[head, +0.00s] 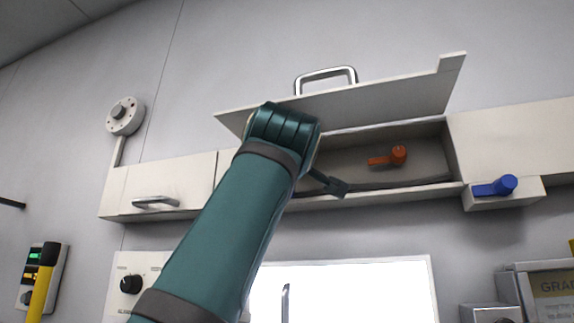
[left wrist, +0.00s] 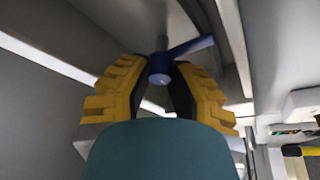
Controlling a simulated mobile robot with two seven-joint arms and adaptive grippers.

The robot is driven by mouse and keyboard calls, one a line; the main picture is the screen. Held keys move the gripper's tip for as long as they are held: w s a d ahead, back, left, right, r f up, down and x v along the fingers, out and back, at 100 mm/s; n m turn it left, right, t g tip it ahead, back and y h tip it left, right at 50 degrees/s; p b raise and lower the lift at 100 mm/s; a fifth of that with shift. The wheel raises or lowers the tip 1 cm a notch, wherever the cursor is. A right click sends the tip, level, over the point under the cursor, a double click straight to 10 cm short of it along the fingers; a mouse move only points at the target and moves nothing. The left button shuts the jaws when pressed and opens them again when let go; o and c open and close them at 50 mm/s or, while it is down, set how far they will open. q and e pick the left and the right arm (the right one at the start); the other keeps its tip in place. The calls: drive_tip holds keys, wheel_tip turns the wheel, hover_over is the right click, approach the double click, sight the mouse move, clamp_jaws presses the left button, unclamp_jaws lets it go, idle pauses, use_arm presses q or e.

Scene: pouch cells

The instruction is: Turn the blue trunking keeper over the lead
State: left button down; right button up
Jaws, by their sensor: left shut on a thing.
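In the left wrist view, the yellow, black-padded fingers of my left gripper (left wrist: 166,88) are shut on the round hub of a blue keeper (left wrist: 190,48). Its lever points right and slightly up. In the head view my teal left arm reaches up to the open trunking (head: 432,150), and its wrist hides the gripper and what it holds. Another blue keeper (head: 495,187) shows on a small box at the right, with no gripper near it. An orange keeper (head: 388,157) sits inside the trunking. I cannot make out the lead clearly.
The trunking's lid (head: 380,98), with a metal handle (head: 325,75), stands open above my wrist. A closed section with a handle (head: 155,202) is at the left. A dark small piece (head: 335,187) shows beside my wrist. A bright white panel (head: 360,290) is below.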

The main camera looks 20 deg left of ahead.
use_arm(q)
drive_tip(key=c, duration=1.1)
unclamp_jaws()
drive_tip(key=shift+w, duration=0.1)
drive_tip(key=shift+o, duration=0.2)
drive_tip(key=shift+m, duration=0.5)
